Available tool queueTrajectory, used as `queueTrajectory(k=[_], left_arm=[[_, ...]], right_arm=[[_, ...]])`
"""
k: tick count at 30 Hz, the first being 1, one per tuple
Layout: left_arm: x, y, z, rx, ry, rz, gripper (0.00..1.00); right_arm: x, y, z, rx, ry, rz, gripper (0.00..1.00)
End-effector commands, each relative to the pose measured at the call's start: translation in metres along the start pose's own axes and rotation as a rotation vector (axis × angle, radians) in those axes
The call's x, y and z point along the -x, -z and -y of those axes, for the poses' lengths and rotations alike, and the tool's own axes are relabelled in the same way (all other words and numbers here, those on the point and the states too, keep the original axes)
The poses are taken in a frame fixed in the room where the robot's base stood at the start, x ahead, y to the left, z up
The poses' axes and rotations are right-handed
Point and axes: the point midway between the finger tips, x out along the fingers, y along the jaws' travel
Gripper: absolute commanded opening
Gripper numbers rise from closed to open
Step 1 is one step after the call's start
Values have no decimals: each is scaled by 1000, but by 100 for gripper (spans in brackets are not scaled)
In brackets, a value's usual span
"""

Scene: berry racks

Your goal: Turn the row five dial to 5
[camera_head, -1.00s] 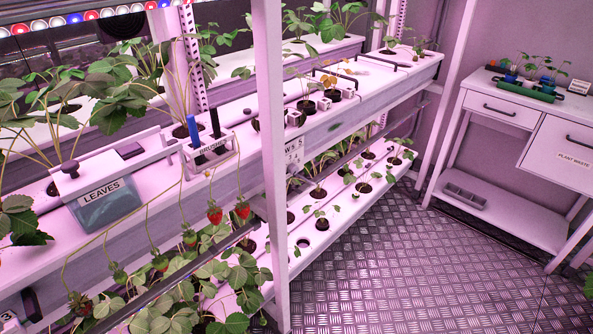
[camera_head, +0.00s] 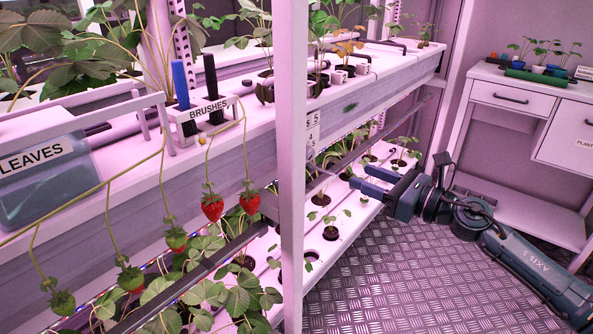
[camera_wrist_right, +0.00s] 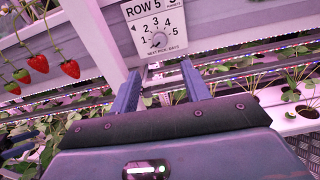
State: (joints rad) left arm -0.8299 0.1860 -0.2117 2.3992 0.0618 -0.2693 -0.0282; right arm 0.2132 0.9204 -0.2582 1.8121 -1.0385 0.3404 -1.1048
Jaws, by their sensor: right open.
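The row five dial (camera_wrist_right: 158,40) is a small round knob on a white plate (camera_wrist_right: 152,22) marked ROW 5, with the numbers 1 to 5 around it. The knob's pointer is too small to read surely. In the head view the plate (camera_head: 313,130) shows as a narrow strip, partly hidden behind the white post. My right gripper (camera_head: 360,177) is open and empty, to the right of the post and lower than the plate. In the right wrist view its two fingers (camera_wrist_right: 160,72) point toward the plate, with the dial beyond and between them, apart from it.
The white upright post (camera_head: 291,170) stands close left of the plate. Strawberries (camera_head: 212,207) hang on the left. A LEAVES bin (camera_head: 45,185) and BRUSHES holder (camera_head: 205,118) stand on the upper shelf. A lower plant shelf (camera_head: 335,225) runs below. The aisle floor (camera_head: 385,280) is open.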

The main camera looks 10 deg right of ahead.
Motion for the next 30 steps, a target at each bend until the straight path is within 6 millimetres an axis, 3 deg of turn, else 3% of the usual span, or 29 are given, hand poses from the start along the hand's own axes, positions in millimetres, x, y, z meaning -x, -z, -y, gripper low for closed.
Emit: queueTrajectory(k=[8,15,21,30], left_arm=[[6,10,2,17,8,-9,47],[8,15,2,35,12,-6,47],[6,13,2,38,9,2,47],[6,12,1,39,9,2,47]], right_arm=[[-29,-6,1,28,-3,-2,47],[-81,-5,1,23,-3,-1,47],[-114,-2,1,21,-2,-2,47],[-131,-1,1,23,-1,-5,47]])
